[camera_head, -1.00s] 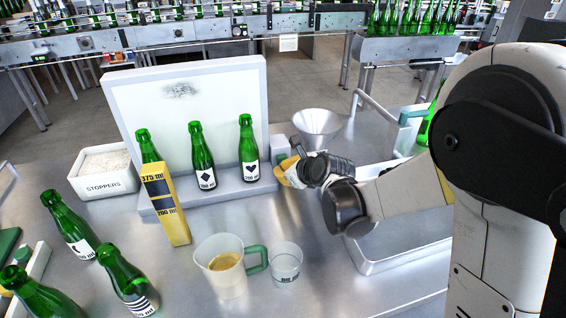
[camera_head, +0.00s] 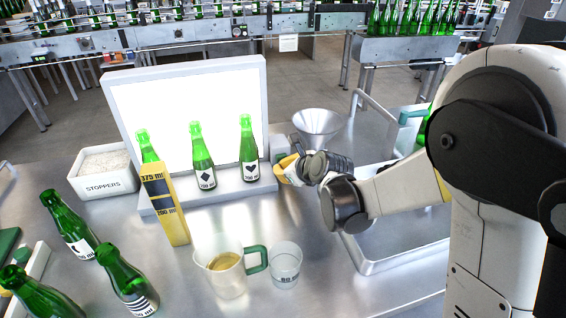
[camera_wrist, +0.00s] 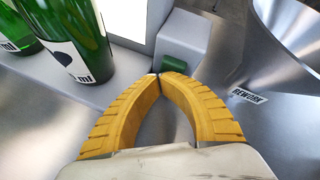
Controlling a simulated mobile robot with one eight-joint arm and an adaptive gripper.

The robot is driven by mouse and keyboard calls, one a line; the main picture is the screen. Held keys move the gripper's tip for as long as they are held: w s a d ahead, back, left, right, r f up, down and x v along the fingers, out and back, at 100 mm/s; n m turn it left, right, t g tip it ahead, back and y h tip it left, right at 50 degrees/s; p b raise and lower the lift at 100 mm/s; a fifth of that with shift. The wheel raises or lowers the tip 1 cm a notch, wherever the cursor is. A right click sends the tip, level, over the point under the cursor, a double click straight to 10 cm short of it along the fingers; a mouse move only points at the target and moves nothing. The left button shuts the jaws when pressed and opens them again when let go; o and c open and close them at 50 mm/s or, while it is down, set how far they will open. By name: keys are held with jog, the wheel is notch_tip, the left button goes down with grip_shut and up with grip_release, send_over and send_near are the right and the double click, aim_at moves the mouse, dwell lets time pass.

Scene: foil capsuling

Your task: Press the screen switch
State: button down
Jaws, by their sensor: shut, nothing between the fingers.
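The screen (camera_head: 168,98) stands behind three green bottles and is lit bright white. Its switch is a green button (camera_wrist: 181,65) on a grey block (camera_wrist: 180,42) at the screen's right end, seen in the wrist view. My gripper (camera_wrist: 158,76) has its yellow fingers closed tip to tip with nothing between them. The tips are right at the green button's near face; I cannot tell if they still touch it. In the head view my gripper (camera_head: 283,165) is beside the right end of the screen's base, and the button is mostly hidden there.
A bottle with a heart label (camera_head: 249,150) stands close left of my gripper. A steel funnel (camera_head: 318,125) is behind it on the right, and a metal tray (camera_head: 375,264) lies under my arm. A measuring jug (camera_head: 226,275) and a small beaker (camera_head: 286,264) stand in front.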

jog(key=shift+s, duration=0.3)
jog(key=shift+s+d, duration=0.3)
jog(key=shift+s, duration=0.65)
jog(key=shift+s+d, duration=0.3)
jog(key=shift+s, duration=0.7)
jog(key=shift+s+d, duration=0.3)
jog(key=shift+s, duration=0.65)
